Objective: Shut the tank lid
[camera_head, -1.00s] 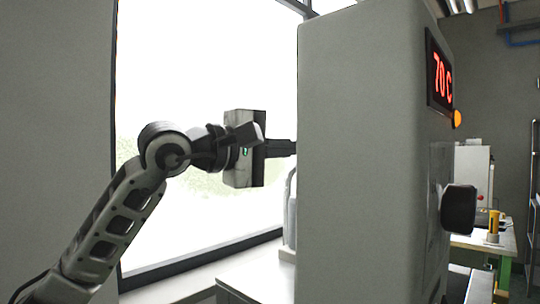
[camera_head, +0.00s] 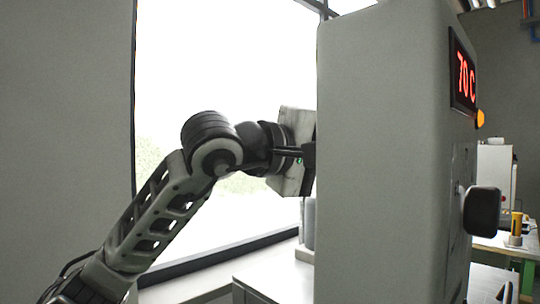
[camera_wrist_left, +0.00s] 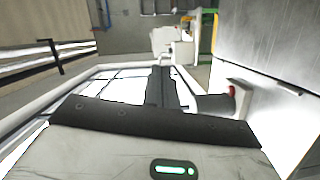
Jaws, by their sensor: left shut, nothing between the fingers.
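A tall grey machine (camera_head: 385,160) with a red "70 C" display (camera_head: 463,80) and a black knob (camera_head: 481,211) fills the right half of the head view. I cannot make out the tank lid for certain. My left gripper's body (camera_head: 295,150) is at the machine's left edge, and its fingers are hidden there. In the left wrist view, the fingers of my left gripper (camera_wrist_left: 162,74) are together and empty. A grey metal face (camera_wrist_left: 275,70) stands to their right, with a red knob (camera_wrist_left: 232,91) beside it. My right gripper is out of view.
A light counter (camera_head: 270,270) runs below the window (camera_head: 215,80), with a grey upright cylinder (camera_head: 308,225) partly behind the machine. A bench with a yellow item (camera_head: 516,224) stands at the far right. A rail (camera_wrist_left: 45,60) shows at left in the wrist view.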

